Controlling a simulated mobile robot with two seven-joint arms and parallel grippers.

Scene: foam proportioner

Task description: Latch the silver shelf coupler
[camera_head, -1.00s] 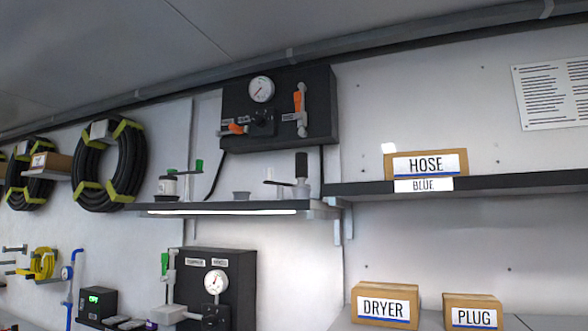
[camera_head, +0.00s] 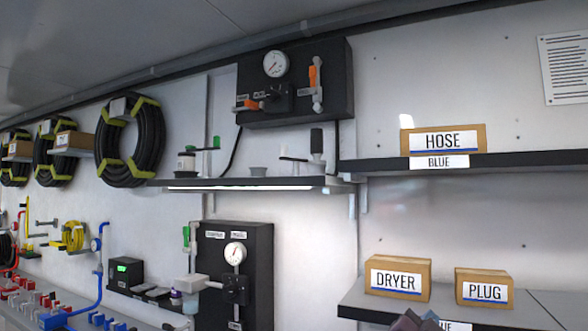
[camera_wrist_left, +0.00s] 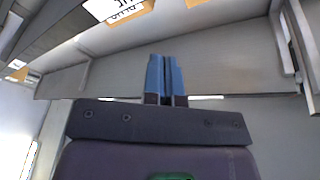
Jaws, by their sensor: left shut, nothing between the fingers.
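I cannot tell for sure which fitting is the silver shelf coupler. On the lit middle shelf (camera_head: 235,184) in the head view stand a white-and-dark fitting (camera_head: 187,163) with a green lever, a grey cup-like piece (camera_head: 258,171), a slim fitting with a small green tip (camera_head: 283,151) and a grey fitting with a dark upright top (camera_head: 316,150). Latch details are too small to read. My left gripper (camera_head: 410,321) only peeks in at the bottom edge, far below and right of that shelf. In the wrist view its blue fingers (camera_wrist_left: 166,62) are together and empty.
A HOSE box (camera_head: 442,139) sits on the upper right shelf. DRYER (camera_head: 398,277) and PLUG (camera_head: 484,287) boxes sit on the lower right shelf, near my gripper. Gauge panels hang above (camera_head: 325,92) and below (camera_head: 262,245) the middle shelf. Hose coils (camera_head: 150,145) hang at left.

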